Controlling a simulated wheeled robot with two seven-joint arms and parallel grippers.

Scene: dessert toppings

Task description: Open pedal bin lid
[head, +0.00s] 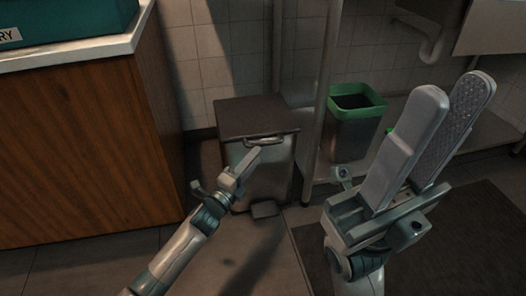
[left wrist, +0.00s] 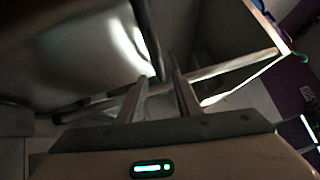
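The pedal bin is a metal box (head: 268,180) with a flat dark lid (head: 250,113), standing on the floor in the middle of the head view. Its lid lies shut. A curved handle (head: 264,140) is on the lid's front edge, and a dark pedal (head: 264,209) is at the bottom front. My left gripper (head: 248,160) is in front of the bin, just below the handle. In the left wrist view its fingers (left wrist: 160,98) are apart, with a dark curved bar (left wrist: 150,40) close beyond them; contact cannot be told. My right gripper (head: 456,90) is open and empty, raised at the right.
A wooden counter (head: 80,150) stands left of the bin, with a teal box (head: 70,15) on top. A metal post (head: 322,100) and a green-rimmed bin (head: 356,132) are to the right. A dark mat (head: 470,235) lies on the floor at the right.

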